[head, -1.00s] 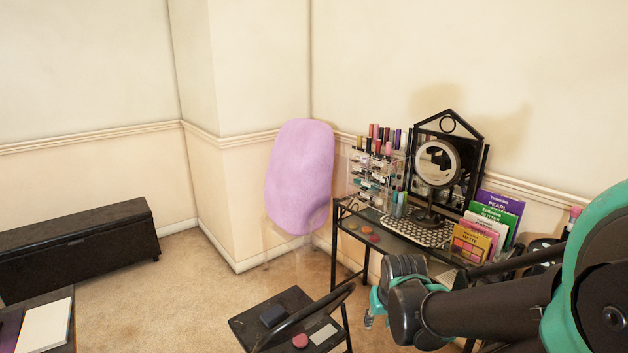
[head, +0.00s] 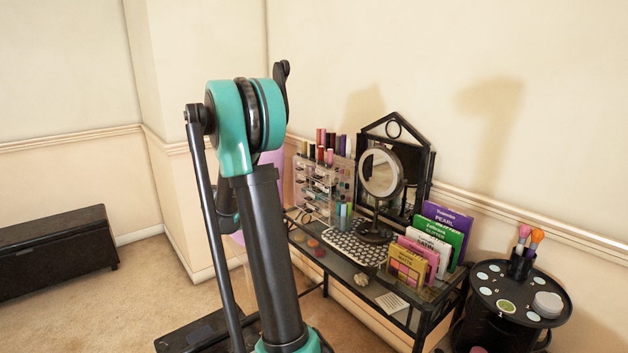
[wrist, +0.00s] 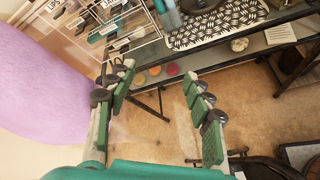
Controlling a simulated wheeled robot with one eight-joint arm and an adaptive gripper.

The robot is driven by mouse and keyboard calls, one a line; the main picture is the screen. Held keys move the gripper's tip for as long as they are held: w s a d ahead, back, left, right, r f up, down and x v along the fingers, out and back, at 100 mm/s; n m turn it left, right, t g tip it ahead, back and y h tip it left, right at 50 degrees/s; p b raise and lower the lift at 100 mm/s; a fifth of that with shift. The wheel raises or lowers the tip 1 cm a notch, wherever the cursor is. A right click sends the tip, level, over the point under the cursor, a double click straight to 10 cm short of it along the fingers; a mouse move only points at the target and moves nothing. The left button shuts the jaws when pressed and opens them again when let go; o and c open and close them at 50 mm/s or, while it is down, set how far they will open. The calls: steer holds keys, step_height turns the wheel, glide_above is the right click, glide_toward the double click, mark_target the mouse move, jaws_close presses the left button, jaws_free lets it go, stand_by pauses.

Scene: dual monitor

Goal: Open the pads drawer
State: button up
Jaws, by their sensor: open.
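A clear organizer with small labelled drawers (head: 318,187) stands at the left end of the glass-topped vanity table (head: 335,262). Its lower drawers show at the top left of the wrist view (wrist: 115,30). Some labels there are turned and small, and I cannot tell which one reads pads. No drawer looks clearly pulled out. My gripper (wrist: 158,76) is open and empty in the wrist view, its green-padded fingers spread. It is apart from the organizer, which lies beyond the left finger. In the head view my raised arm hides the gripper.
A round mirror (head: 380,174), patterned mat (wrist: 215,25) and colourful palettes (head: 408,262) stand on the table. A round black side table (head: 490,305) is at the right. Carpet (wrist: 150,125) shows between the fingers.

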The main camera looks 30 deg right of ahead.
steer(key=w+d+r+n+g+h, duration=0.1)
steer(key=w+d+r+n+h, duration=0.2)
steer(key=w+d+n+h, duration=0.65)
steer(key=w+d+m+y, duration=0.3)
steer(key=d, duration=1.2)
steer(key=shift+w+d, duration=0.2)
steer(key=shift+d, duration=0.1)
steer(key=shift+y, duration=0.25)
steer(key=shift+c, duration=0.4)
jaws_close()
